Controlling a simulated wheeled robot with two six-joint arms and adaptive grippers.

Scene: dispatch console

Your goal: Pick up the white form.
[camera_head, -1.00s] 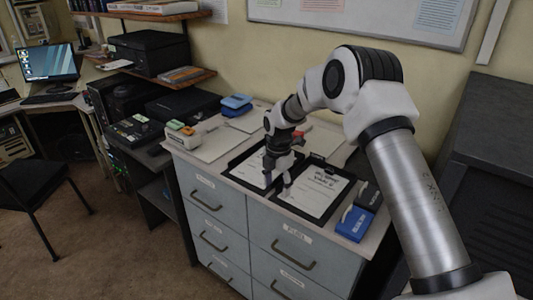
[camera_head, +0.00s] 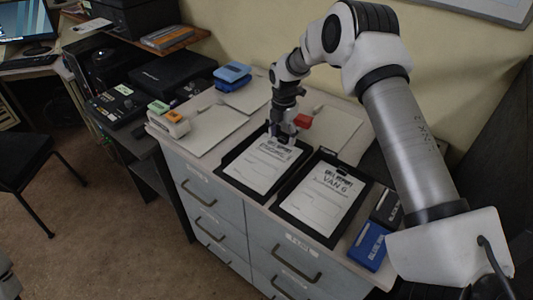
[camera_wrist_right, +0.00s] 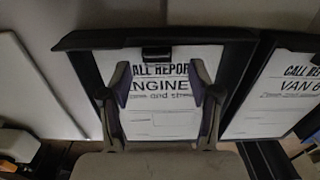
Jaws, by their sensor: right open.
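Two white forms headed "CALL REPORT" lie on black clipboards on the cabinet top. The left white form (camera_head: 262,168) reads "ENGINE" in the right wrist view (camera_wrist_right: 158,118). The right one (camera_head: 318,202) reads "VAN 6". My right gripper (camera_head: 283,139) is at the far, clip end of the left form. In the right wrist view its two fingers (camera_wrist_right: 160,82) are spread over the form's heading, with nothing between them but the paper below. I cannot tell whether the fingertips touch the paper. My left gripper is not seen.
A black clip (camera_wrist_right: 156,54) sits at the top of the left clipboard (camera_head: 231,160). A red object (camera_head: 302,121) is just behind my right gripper. Blue (camera_head: 368,248) and black (camera_head: 386,207) boxes stand at the right. A pale board (camera_head: 207,130) lies to the left.

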